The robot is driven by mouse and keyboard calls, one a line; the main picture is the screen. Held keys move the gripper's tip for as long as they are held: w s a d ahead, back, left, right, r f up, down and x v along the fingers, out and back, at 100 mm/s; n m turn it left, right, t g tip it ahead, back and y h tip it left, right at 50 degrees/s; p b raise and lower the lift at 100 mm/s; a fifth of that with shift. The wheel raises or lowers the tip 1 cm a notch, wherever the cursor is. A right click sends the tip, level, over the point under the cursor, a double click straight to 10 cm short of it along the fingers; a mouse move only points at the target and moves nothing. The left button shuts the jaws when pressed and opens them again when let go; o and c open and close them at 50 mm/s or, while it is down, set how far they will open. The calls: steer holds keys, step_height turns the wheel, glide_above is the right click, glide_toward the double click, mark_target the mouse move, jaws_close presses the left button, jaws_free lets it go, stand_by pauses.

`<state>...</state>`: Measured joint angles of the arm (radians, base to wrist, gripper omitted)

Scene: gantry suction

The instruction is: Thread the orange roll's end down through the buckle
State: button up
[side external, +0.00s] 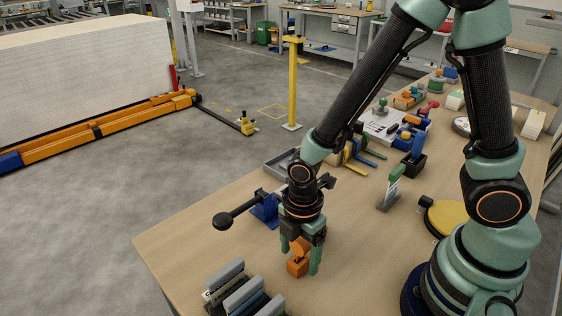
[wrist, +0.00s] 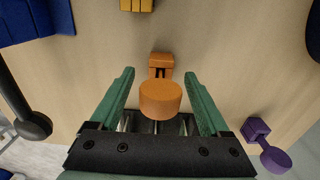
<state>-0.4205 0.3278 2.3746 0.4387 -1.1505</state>
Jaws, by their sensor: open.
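An orange piece (side external: 298,267) stands on the table below my gripper. In the wrist view it has a round, roll-like orange part (wrist: 160,98) nearest the camera and a smaller notched orange block (wrist: 160,63) beyond it. I cannot tell which part is the roll's end, and I cannot make out a buckle for certain. My gripper (side external: 300,257) points down with its green fingers on either side of the orange piece. In the wrist view the gripper (wrist: 158,76) is open, with gaps between each finger and the orange part.
A rack of grey-topped slabs (side external: 243,290) stands close at the front. A blue block (side external: 266,210) and a black ball-ended rod (side external: 224,220) are on the left. A purple knobbed piece (wrist: 268,148) lies right in the wrist view. Straps (side external: 360,160) and small parts crowd further back.

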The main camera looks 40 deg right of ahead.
jaws_close()
step_height(320, 180, up, 20)
steer(key=w+d+f, duration=0.4)
steer(key=w+d, duration=0.2)
steer(key=w, duration=0.2)
steer(key=w+d+f, duration=0.5)
steer(key=w+d, duration=0.1)
steer(key=w, duration=0.2)
steer(key=shift+w, duration=0.15)
steer(key=shift+r, duration=0.1)
